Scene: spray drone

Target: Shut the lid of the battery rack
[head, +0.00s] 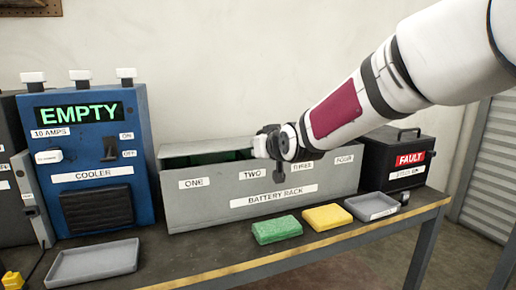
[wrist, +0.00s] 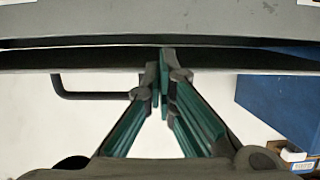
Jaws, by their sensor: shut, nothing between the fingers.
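The battery rack (head: 262,202) is a long grey box on the bench, labelled ONE to FOUR on its front. A dark gap with green inside shows along its top left.
The blue cooler unit (head: 100,150), showing EMPTY, stands left of the rack. In front lie a grey tray (head: 95,262), a green block (head: 277,229), a yellow block (head: 327,216) and another grey tray (head: 371,207).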

